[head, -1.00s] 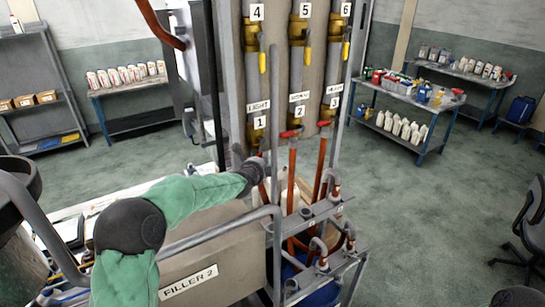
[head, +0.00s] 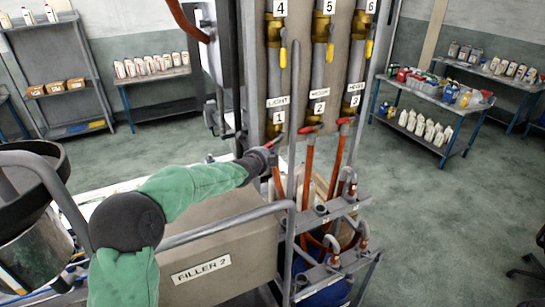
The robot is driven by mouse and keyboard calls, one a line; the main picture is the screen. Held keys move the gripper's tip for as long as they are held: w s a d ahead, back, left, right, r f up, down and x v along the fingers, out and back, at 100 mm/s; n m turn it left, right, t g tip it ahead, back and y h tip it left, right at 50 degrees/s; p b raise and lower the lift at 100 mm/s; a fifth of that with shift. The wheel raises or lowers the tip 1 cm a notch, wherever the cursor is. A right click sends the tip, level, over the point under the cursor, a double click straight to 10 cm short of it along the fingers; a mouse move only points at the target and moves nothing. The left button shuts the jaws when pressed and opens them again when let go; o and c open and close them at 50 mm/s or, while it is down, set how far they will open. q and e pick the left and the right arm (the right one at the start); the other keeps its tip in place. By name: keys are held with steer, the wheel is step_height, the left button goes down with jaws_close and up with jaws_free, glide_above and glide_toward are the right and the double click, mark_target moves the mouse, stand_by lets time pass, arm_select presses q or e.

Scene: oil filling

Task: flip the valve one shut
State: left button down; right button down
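Valve one sits under the label "1" on the leftmost lower pipe. Its red handle (head: 275,140) shows just above my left gripper and points up to the right. My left gripper (head: 270,154), at the end of the green-sleeved arm, is right at this handle; whether it touches it I cannot tell. Its fingers are small and dark, so open or shut is unclear. The red handles of valve two (head: 310,128) and valve three (head: 346,121) stand to the right, above orange hoses. My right gripper is not in view.
The filler box marked "FILLER 2" (head: 210,272) and a grey rail lie below my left arm. A grey upright post (head: 294,110) stands just right of the gripper. Yellow-handled upper valves (head: 283,54) are above. Tables with bottles (head: 425,118) stand behind, with open floor around.

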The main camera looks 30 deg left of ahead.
mark_target(269, 144)
arm_select(q)
steer(key=shift+s+a+r+p, duration=0.15)
steer(key=shift+a+r+p, duration=0.1)
steer(key=shift+r, duration=0.5)
steer(key=shift+s+a+r+p, duration=0.1)
steer(key=shift+a+r+p, duration=0.1)
steer(key=shift+r, duration=0.6)
steer(key=shift+a+r, duration=0.1)
steer(key=shift+r, duration=0.2)
steer(key=shift+f, duration=0.1)
step_height(269, 144, down, 5)
steer(key=b, duration=0.4)
steer(key=s+d+r+p, duration=0.4)
steer(key=d+r+p, duration=0.2)
steer(key=r, duration=0.1)
steer(key=shift+s+r+p, duration=0.25)
steer(key=shift+p, duration=0.1)
